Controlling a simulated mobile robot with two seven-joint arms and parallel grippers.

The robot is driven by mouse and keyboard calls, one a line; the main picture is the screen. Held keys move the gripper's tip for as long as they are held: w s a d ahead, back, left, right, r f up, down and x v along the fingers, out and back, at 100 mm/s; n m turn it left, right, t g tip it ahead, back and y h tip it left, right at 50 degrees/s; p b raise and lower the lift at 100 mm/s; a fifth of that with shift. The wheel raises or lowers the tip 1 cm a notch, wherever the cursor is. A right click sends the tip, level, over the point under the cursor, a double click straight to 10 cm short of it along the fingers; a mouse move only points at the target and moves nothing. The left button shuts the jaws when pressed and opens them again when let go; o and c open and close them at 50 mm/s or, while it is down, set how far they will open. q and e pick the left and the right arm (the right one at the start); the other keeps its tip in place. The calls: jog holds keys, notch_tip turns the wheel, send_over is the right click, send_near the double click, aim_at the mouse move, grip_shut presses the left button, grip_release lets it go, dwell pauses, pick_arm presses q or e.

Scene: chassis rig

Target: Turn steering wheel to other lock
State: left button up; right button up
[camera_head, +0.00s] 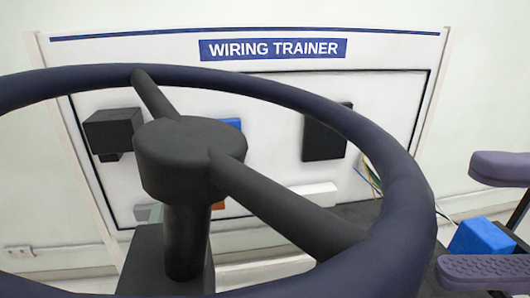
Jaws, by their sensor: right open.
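The steering wheel (405,190) is large and close, with a dark navy rim that runs past the left and bottom edges of the head view. Its dark grey hub (190,150) sits on an upright column (187,240). One spoke runs up and left to the far rim, another down and right to the near right rim. My right gripper (460,217) is at the right edge, its two purple padded fingers spread one above the other. It is open and empty, just right of the rim, with a gap to the rim in the picture. My left gripper is not in view.
A white board labelled WIRING TRAINER (272,49) stands behind the wheel, with black boxes (113,131) and coloured wires (371,176) on or near it. A blue block (483,237) shows between my right fingers, seemingly behind them.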

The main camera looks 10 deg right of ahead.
jog(key=p+x, duration=0.4)
jog(key=x, duration=0.5)
jog(key=shift+a, duration=0.35)
jog(key=shift+c, duration=0.2)
grip_shut()
dwell(0.7)
